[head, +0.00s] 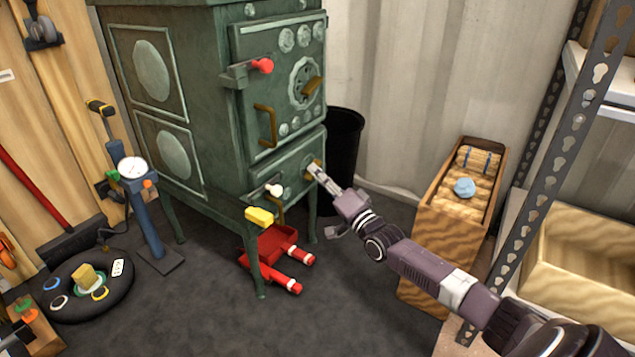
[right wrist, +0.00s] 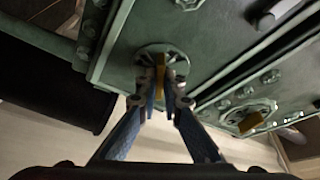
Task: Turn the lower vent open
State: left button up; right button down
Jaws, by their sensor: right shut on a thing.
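The green stove (head: 220,100) stands at the back middle of the head view. The lower vent (head: 308,168) is a round plate on its lower door (head: 290,172), with a small brass handle. In the right wrist view the vent disc (right wrist: 176,52) shows behind my fingers, with its brass handle (right wrist: 160,66) between them. My right gripper (head: 316,170) is shut on that handle; it also shows in the right wrist view (right wrist: 160,92). The slots of the vent are mostly hidden by the fingers. My left gripper is not in view.
The upper vent (head: 304,84) has its own brass handle. A red tray (head: 268,247) lies on the floor under the stove. A black bin (head: 343,140) stands right behind the stove.

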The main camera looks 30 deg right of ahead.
jog(key=shift+d+f+n+t+y+b, duration=0.1)
jog(key=shift+n+t+y+b, duration=0.4)
jog(key=shift+n, duration=1.1)
jog(key=c, duration=2.1)
grip_release()
jog(key=shift+w+y, duration=0.1)
jog(key=shift+y, duration=0.2)
jog(key=v, duration=1.2)
